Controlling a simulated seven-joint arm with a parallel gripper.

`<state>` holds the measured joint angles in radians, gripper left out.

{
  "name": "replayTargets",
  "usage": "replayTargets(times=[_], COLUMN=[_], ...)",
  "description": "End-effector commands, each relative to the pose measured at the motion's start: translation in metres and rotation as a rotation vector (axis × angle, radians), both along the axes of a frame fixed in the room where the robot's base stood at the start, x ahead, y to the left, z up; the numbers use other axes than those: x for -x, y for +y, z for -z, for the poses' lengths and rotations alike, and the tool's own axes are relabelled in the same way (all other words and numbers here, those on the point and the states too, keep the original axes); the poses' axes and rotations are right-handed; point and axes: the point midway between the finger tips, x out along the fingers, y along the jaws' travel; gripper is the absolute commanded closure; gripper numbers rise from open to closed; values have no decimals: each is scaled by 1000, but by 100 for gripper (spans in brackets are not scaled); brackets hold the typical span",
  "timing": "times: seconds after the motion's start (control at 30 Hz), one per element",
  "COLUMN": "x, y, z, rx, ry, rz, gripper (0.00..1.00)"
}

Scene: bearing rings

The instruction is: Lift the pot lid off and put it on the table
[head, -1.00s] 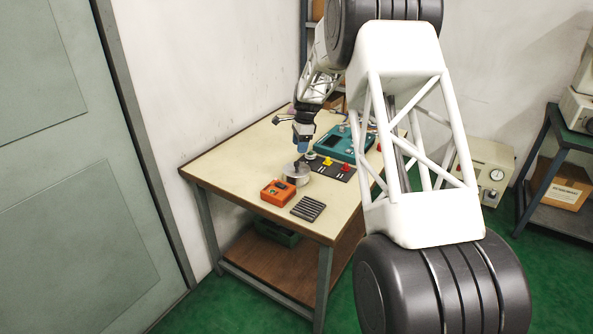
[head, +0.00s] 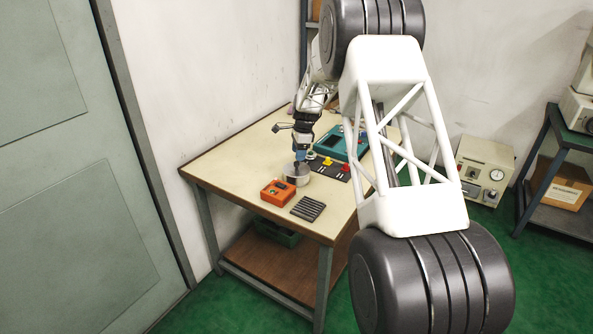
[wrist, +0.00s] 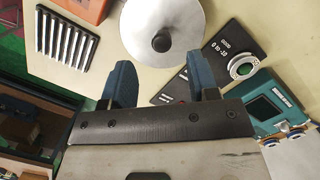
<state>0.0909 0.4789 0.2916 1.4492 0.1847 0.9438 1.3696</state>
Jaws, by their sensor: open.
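The pot (head: 297,179) is a small silvery vessel on the table, partly hidden behind my gripper in the head view. Its lid (wrist: 180,22) shows in the wrist view as a round grey disc with a dark round knob (wrist: 162,42) at its middle. My gripper (wrist: 166,78) is open, its two blue fingers apart with nothing between them. In the wrist view the knob lies beyond the fingertips, roughly in line with the gap. In the head view my gripper (head: 300,160) points down at the top of the pot. I cannot tell whether it touches the knob.
The table (head: 225,170) has free room to the left. An orange box (head: 277,193) and a dark ribbed block (head: 308,208) are in front of the pot. A black panel with coloured knobs (head: 333,170) and a teal device (head: 335,143) stand to the right and behind.

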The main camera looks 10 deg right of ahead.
Motion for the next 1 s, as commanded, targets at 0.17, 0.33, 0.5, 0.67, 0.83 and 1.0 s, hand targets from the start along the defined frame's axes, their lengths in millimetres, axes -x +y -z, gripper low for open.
replayTargets(times=[0.17, 0.33, 0.5, 0.67, 0.83, 1.0], x=[0, 0, 0, -1, -1, -2], y=[0, 0, 2, 4, 7, 9], z=[2, 2, 9, 26, 44, 53], rx=[0, 0, 0, 0, 0, 0], ry=[-1, 0, 1, 3, 2, 0], rz=[0, 0, 0, 0, 0, 0], gripper=[46, 46, 46, 46, 46, 46])
